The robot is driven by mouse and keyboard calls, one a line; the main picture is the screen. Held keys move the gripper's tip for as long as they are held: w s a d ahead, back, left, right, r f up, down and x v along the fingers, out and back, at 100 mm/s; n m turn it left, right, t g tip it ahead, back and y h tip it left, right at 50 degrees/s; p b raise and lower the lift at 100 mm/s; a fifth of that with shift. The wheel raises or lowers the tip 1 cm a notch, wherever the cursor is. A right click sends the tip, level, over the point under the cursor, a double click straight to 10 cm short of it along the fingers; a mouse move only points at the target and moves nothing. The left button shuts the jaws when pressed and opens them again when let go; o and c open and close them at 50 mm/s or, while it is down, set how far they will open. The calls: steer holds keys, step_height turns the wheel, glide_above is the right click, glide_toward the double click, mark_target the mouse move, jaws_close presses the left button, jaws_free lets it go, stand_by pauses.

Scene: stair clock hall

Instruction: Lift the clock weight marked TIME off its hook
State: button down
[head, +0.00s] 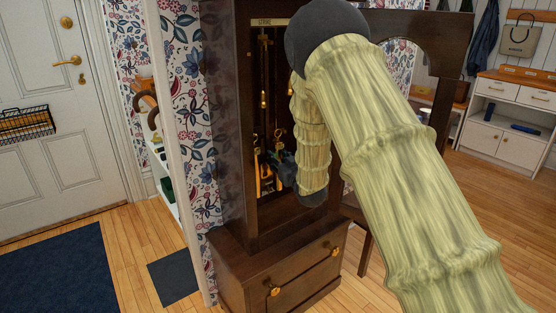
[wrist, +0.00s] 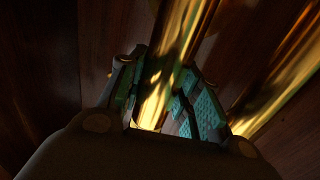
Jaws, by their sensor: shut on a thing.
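A tall dark wood clock case (head: 240,110) stands open in the head view, with brass weights hanging inside. A brass weight (head: 265,180) shows low in the case. My gripper (head: 284,166) is inside the case, partly hidden by my arm. In the wrist view its teal-padded fingers (wrist: 172,105) are shut around a shiny brass cylinder (wrist: 180,38). A second brass cylinder (wrist: 290,65) stands close on the right, outside the fingers. A label reading STRIKE (head: 264,22) is at the top of the case. No TIME marking is readable, and the hooks are unclear.
The case's side walls leave little room around my gripper. A dark wood panel with an arched opening (head: 440,45) is behind my arm on the right.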

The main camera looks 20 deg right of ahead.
steer(key=shift+s+d+r+p, duration=0.1)
steer(key=shift+s+d+p, duration=0.25)
steer(key=shift+s, duration=0.7)
steer(key=shift+s+d+p, duration=0.1)
steer(key=shift+s+d, duration=0.3)
steer(key=shift+s, duration=0.65)
steer(key=s+d+p, duration=0.1)
steer(key=s+d, duration=0.3)
steer(key=s, duration=0.9)
steer(key=shift+d+p, duration=0.35)
steer(key=shift+d, duration=0.05)
stand_by(0.8)
steer(key=shift+s, duration=0.15)
stand_by(0.3)
